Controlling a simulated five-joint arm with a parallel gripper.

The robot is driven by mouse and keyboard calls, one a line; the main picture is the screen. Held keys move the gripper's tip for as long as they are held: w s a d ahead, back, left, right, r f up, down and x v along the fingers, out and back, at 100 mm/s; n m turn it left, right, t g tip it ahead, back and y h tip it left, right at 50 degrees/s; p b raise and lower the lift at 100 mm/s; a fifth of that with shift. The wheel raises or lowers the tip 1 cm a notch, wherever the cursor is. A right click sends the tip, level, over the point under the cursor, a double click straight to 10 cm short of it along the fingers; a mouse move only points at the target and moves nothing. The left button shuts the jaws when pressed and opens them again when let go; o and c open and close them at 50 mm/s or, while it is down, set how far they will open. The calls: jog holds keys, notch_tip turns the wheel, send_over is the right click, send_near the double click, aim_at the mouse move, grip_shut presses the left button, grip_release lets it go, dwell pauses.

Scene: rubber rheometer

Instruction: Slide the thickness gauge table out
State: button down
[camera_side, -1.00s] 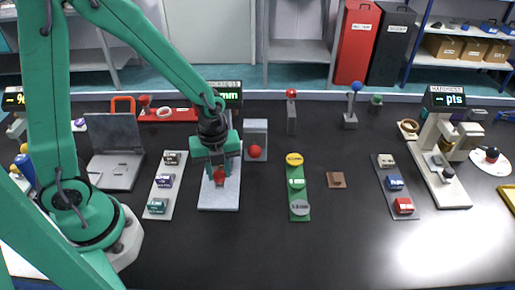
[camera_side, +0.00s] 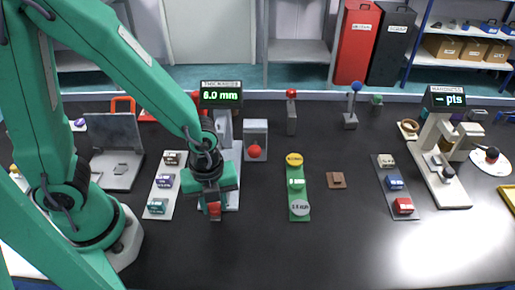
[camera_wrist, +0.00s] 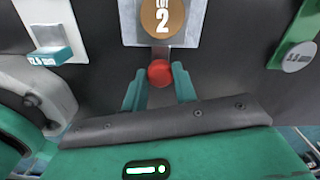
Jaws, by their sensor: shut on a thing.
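The thickness gauge (camera_side: 221,95) stands behind my gripper, with a display reading 6.0 mm. Its pale base (camera_side: 233,196) is largely hidden by my gripper in the side view. In the wrist view the gauge table (camera_wrist: 196,25) is a light grey plate at the top, bearing a bronze disc (camera_wrist: 163,20) marked LOT 2. A short stem runs from its near edge to a red ball knob (camera_wrist: 159,73). My gripper (camera_wrist: 159,88) has its two green fingers on either side of this knob, shut on it. In the side view my gripper (camera_side: 214,208) is at the base's front end.
A plate with labelled blocks (camera_side: 163,184) lies left of my gripper. A green strip with round pieces (camera_side: 298,187) lies to the right. A grey block with a red ball (camera_side: 255,140) stands behind right. The black bench in front of my gripper is clear.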

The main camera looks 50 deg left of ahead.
jog(key=shift+d, duration=0.1)
jog(key=c, duration=1.1)
grip_release()
jog(key=shift+r, duration=3.9)
